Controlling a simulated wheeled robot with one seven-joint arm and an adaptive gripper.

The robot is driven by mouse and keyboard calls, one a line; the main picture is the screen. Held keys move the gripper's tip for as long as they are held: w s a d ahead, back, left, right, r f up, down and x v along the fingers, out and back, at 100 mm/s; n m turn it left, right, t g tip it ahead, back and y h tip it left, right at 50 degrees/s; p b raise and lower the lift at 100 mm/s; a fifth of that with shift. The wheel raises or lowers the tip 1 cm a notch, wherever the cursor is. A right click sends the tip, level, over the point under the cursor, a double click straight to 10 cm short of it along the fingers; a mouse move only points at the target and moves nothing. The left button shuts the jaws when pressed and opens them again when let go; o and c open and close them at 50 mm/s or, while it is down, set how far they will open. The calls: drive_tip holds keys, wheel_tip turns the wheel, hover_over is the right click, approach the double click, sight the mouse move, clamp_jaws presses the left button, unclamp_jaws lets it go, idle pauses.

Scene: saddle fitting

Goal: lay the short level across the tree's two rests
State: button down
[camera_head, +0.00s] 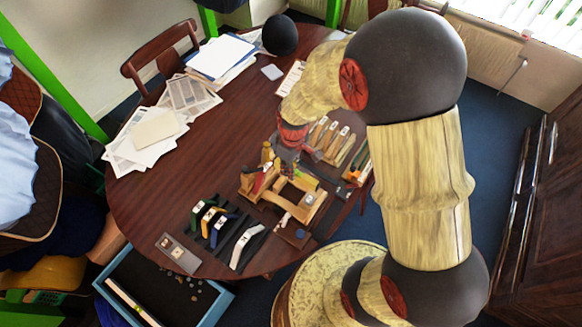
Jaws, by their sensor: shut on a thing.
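The wooden tree (308,211) is a pale, frame-like piece on the right part of the dark oval table. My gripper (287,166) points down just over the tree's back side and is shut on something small. A yellow-green bar (305,179), which looks like the short level, shows at the fingertips, above the tree. My gripper hides part of it. I cannot tell whether it touches the tree. The two rests are too small and too covered to make out clearly.
Wooden-handled tools (330,139) lie behind the tree. Several dark strips with coloured clips (215,222) lie to its left, with a grey plate (178,253) nearer the front edge. Papers (150,130) cover the left back. A blue-rimmed tray (219,304) stands below the table's front edge.

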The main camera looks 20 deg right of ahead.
drive_tip(key=shift+w+a+f+b, duration=0.1)
drive_tip(key=shift+f+b, duration=0.8)
drive_tip(key=shift+f, duration=0.5)
drive_tip(key=shift+w+f+b, duration=0.1)
drive_tip(key=shift+f+b, duration=0.8)
drive_tip(key=shift+f, duration=0.5)
drive_tip(key=shift+f+b, duration=1.05)
drive_tip(key=shift+f, duration=0.85)
idle(0.9)
drive_tip(key=c, duration=1.7)
unclamp_jaws()
drive_tip(key=shift+c, duration=0.2)
drive_tip(key=o, duration=0.5)
drive_tip(key=shift+s, duration=0.1)
drive_tip(key=shift+r, duration=0.1)
drive_tip(key=shift+r+p, duration=1.9)
drive_tip(key=shift+r, duration=0.55)
